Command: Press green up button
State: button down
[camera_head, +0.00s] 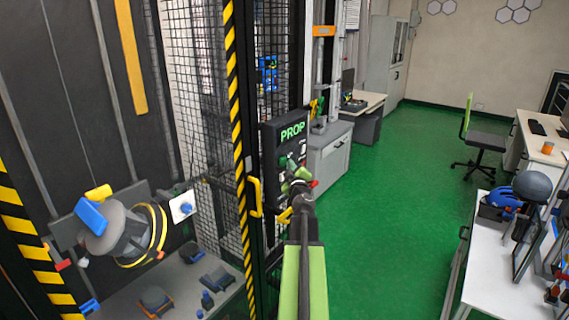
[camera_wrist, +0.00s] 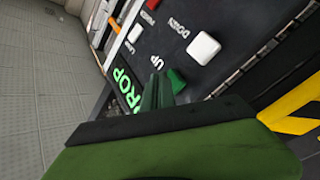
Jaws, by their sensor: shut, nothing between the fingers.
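The green up button (camera_wrist: 177,81) shows in the wrist view on a black control panel (camera_wrist: 219,22), beside the UP label. My gripper (camera_wrist: 157,88) is shut and empty, with its dark green fingertips right beside the button. I cannot tell whether they touch it. In the head view, my gripper (camera_head: 296,180) is in front of the panel (camera_head: 270,150) with its lit green lettering. It hides much of the panel's lower part there, and the up button cannot be made out clearly.
A white button (camera_wrist: 203,48) sits by the DOWN label, with a red one (camera_wrist: 153,4) farther up. A yellow handle (camera_head: 255,197) is on the cage left of the panel. A white table (camera_head: 490,280) stands at right. The green floor (camera_head: 420,180) between is mostly clear.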

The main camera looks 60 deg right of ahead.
jog(key=shift+w, duration=0.5)
dwell(0.5)
dwell(0.3)
jog(key=shift+s, duration=0.9)
jog(key=s, duration=0.5)
dwell(0.6)
